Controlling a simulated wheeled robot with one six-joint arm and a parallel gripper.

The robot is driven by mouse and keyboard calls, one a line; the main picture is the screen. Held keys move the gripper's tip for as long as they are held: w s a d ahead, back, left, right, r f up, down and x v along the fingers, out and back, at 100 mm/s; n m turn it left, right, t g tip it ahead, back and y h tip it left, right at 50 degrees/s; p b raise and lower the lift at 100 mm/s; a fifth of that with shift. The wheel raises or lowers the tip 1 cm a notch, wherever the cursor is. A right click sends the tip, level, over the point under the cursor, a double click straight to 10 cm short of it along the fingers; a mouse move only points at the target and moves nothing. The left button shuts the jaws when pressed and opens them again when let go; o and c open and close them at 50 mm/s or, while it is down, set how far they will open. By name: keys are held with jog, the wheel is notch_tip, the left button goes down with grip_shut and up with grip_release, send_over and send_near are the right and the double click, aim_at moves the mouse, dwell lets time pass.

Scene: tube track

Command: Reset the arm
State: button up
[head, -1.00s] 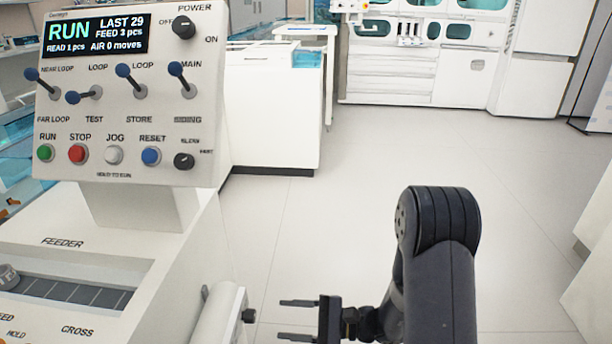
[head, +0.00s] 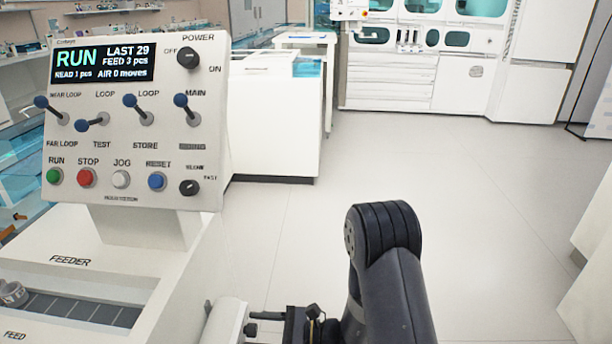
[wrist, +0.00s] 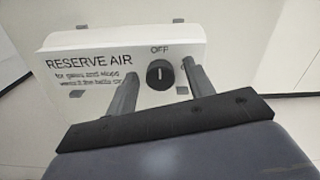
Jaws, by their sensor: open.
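In the wrist view my gripper (wrist: 160,72) is open. Its two fingers stand to either side of a black knob (wrist: 161,74) on a white box (wrist: 108,50) lettered RESERVE AIR. The knob's white mark points up towards the word OFF. I cannot tell whether the fingers touch it. In the head view my gripper (head: 268,316) is at the bottom edge, partly cut off, beside the white box (head: 224,322).
The panel carries several blue-tipped levers and a row of buttons, with the blue RESET button (head: 157,181) at its lower right. A feeder (head: 90,257) lies below the panel. White cabinets (head: 275,120) stand behind. The floor (head: 420,180) in the middle is clear.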

jog(key=m+p, duration=0.6)
jog(key=m, duration=0.1)
jog(key=shift+r, duration=0.2)
jog(key=m+p, duration=0.3)
jog(key=shift+m, duration=0.3)
jog(key=shift+f+m+p, duration=0.2)
jog(key=shift+m+p, duration=0.55)
jog(key=shift+m, duration=0.45)
